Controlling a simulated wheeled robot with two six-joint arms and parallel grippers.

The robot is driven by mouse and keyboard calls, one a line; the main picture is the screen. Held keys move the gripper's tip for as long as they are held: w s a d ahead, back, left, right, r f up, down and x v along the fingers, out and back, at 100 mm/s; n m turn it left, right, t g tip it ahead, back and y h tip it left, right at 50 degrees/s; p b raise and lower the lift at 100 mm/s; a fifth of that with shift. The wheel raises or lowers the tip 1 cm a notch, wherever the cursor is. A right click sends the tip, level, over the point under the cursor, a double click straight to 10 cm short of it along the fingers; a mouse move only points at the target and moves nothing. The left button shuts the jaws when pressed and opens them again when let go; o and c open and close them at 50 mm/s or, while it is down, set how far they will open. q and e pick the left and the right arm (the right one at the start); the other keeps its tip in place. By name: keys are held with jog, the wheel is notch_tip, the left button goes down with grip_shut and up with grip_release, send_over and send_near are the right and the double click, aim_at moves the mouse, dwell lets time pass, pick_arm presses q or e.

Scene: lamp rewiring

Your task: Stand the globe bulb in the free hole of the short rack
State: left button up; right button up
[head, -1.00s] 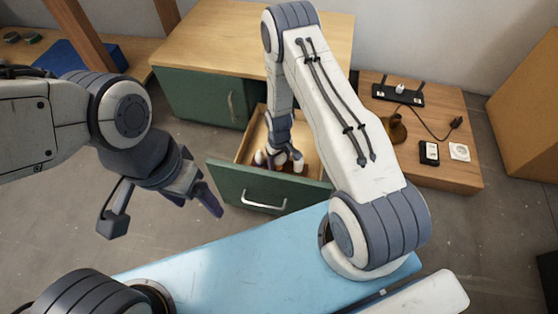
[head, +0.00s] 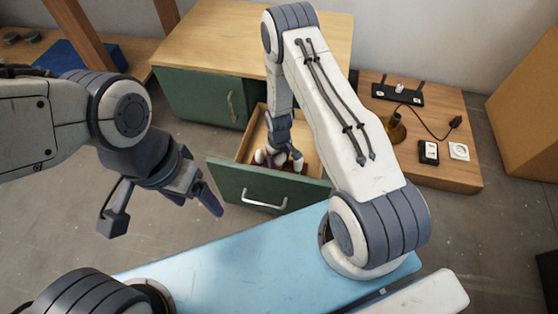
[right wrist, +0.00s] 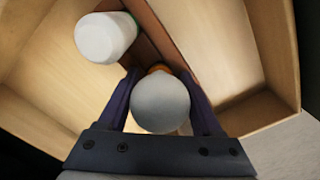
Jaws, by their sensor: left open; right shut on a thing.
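In the right wrist view, the globe bulb (right wrist: 160,104), a round whitish ball with a bit of orange at its far side, sits between the fingers of my right gripper (right wrist: 160,98), which is shut on it. The brown short rack (right wrist: 152,28) runs behind it across the drawer floor. The bulb's lower end and the free hole are hidden, so I cannot tell if it is in the hole. A white bulb with a green collar (right wrist: 106,37) is at the rack too. In the head view my right gripper (head: 278,160) reaches into the drawer. My left gripper (head: 165,212) is open and empty.
The green-fronted drawer (head: 233,183) is pulled out from the cabinet (head: 200,93); its wooden walls (right wrist: 270,55) surround my right gripper closely. A low wooden table (head: 450,178) at the right bears a brown lamp part (head: 396,130), a cord and sockets.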

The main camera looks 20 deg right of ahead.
jog(key=o, duration=1.3)
jog(key=shift+s+f, duration=0.15)
jog(key=shift+f, duration=0.25)
notch_tip(320, 180, up, 11)
jog(key=p, duration=0.6)
jog(key=shift+r, duration=0.15)
jog(key=s+a+r+n+p, duration=0.15)
jog(key=a+r, duration=0.25)
jog(key=r, duration=0.5)
jog(key=s+a+r+p, duration=0.2)
jog(key=s+a+r, duration=0.15)
jog(key=r, duration=0.55)
jog(key=s+a+r+n+p, duration=0.1)
jog(key=a+r+p, duration=0.1)
jog(key=a+r, duration=0.5)
jog(key=s+r+n+y+p, duration=0.15)
jog(key=s+r+p, duration=0.25)
jog(key=s+r, duration=1.35)
jog(key=shift+h, duration=0.25)
notch_tip(320, 180, up, 38)
jog(key=p, duration=3.8)
jog(key=shift+d, duration=0.15)
